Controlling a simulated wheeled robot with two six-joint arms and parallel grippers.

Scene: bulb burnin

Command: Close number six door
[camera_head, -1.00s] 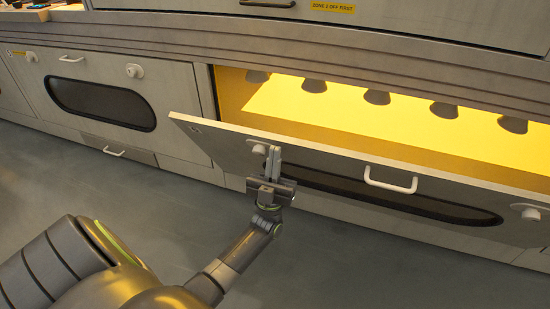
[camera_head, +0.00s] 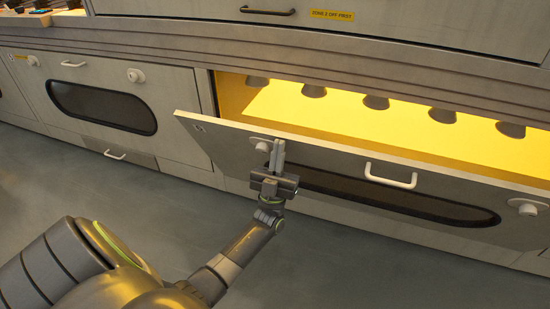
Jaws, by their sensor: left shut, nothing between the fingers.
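The number six door (camera_head: 330,158) is a pale panel hinged along its bottom, tilted outward and partly open. It has a white handle (camera_head: 391,175), a dark oval window (camera_head: 400,201) and white knobs at both ends. A small marking sits at its upper left corner, too small to read. Behind it is a lit yellow compartment (camera_head: 285,106). My left gripper (camera_head: 277,145) is shut and empty, fingers pointing up against or just in front of the door's outer face, beside its left knob (camera_head: 262,145). Whether it touches cannot be told. My right gripper is not in view.
Several lamps (camera_head: 376,102) hang inside the lit compartment. A panel with a dark handle (camera_head: 268,11) is above. The grey floor (camera_head: 400,275) is clear.

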